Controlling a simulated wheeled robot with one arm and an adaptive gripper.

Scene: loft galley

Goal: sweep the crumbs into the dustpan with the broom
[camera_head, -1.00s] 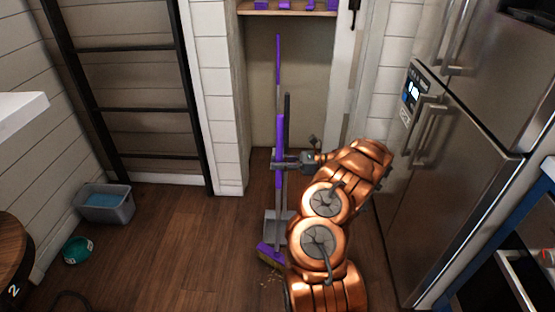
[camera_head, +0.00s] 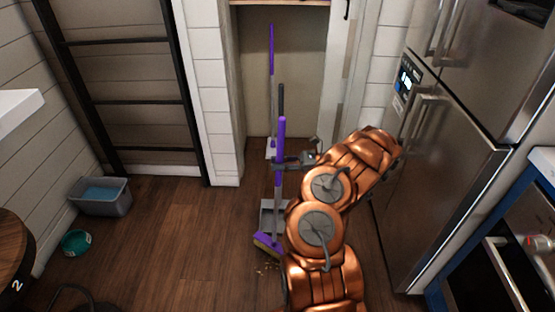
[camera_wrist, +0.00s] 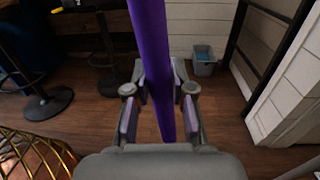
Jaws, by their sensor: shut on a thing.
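The broom (camera_head: 280,140) has a long purple and grey handle and stands nearly upright, slightly tilted. My gripper (camera_head: 281,164) is shut around its handle at mid-height. In the wrist view my gripper (camera_wrist: 158,105) has a finger on each side of the purple handle (camera_wrist: 150,40). The broom's purple head with pale bristles (camera_head: 268,243) is low at the floor. A few small crumbs (camera_head: 265,267) lie on the floor just on the near side of the bristles. The grey dustpan (camera_head: 270,213) lies behind the broom head, partly hidden by the broom and my arm.
A purple-handled tool (camera_head: 272,75) stands in the alcove behind. A grey bucket (camera_head: 101,198) and a teal bowl (camera_head: 76,243) are on the left floor. A steel fridge (camera_head: 440,170) closes off the right side. Wood floor (camera_head: 180,240) is open left of the broom.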

